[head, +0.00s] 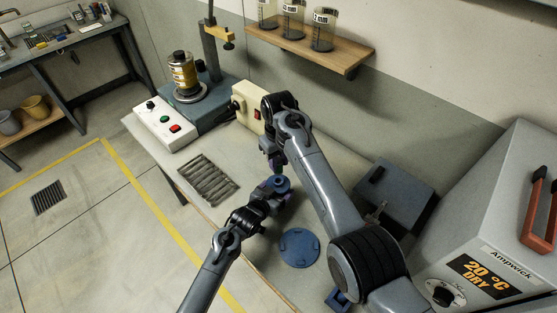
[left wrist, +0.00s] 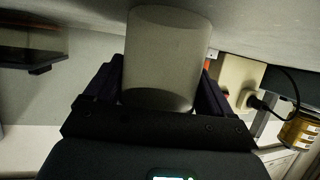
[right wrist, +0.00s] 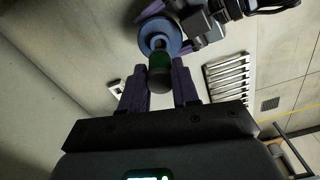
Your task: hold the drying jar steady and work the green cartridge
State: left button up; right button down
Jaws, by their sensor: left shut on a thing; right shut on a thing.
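The drying jar shows in the left wrist view as a pale translucent cylinder (left wrist: 165,60) between the two fingers of my left gripper (head: 272,195), which is shut on it. In the head view its blue ring-shaped top (head: 281,184) shows above the bench, beside the left fingers. My right gripper (right wrist: 160,85) is shut on the dark green cartridge (right wrist: 159,68). In the right wrist view the cartridge overlaps the edge of the blue ring (right wrist: 158,33); I cannot tell whether they touch. In the head view my right gripper (head: 271,157) is above and left of the jar, and the cartridge is not clearly visible.
A round blue plate (head: 299,248) lies on the bench near the jar. A slotted metal rack (head: 208,179) lies to the left. A control box (head: 164,124) stands at the back left. A blue-grey box (head: 395,194) and the Ampwick cabinet (head: 490,220) stand at the right.

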pick_arm(q)
jog(key=shift+f, duration=0.1)
jog(key=o, duration=1.1)
jog(key=v, duration=1.2)
jog(key=x, duration=1.2)
pick_arm(e)
jog(key=shift+f, duration=0.25)
